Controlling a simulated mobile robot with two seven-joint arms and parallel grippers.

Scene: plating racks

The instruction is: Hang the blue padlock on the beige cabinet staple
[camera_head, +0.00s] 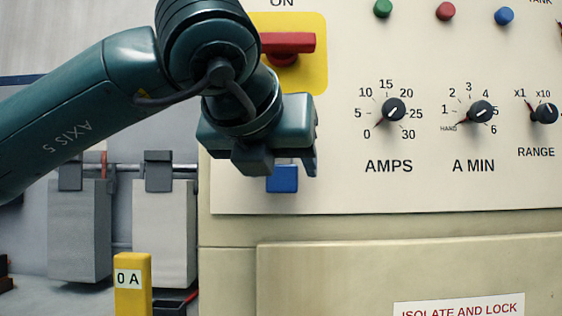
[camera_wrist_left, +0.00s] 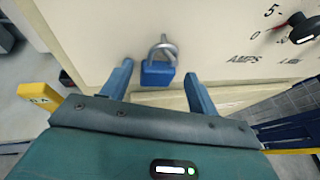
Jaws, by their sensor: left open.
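The blue padlock (camera_head: 282,179) shows below my left gripper (camera_head: 281,163) in the head view, against the cream panel of the beige cabinet (camera_head: 350,228). Its shackle is hidden there by the gripper. In the left wrist view the padlock (camera_wrist_left: 157,73) is upright with its grey shackle on top, between and beyond the two spread fingers. The shackle meets a small grey metal piece, the staple (camera_wrist_left: 164,38), on the panel, and the padlock appears to hang there. The fingers are open and apart from the padlock. My right gripper is not in view.
A red switch handle (camera_head: 288,42) on a yellow plate sits just above my gripper. Knobs, including the AMPS knob (camera_head: 393,110), stick out to the right. Grey blocks (camera_head: 164,232) hang from a rail at left, near a yellow post (camera_head: 132,285).

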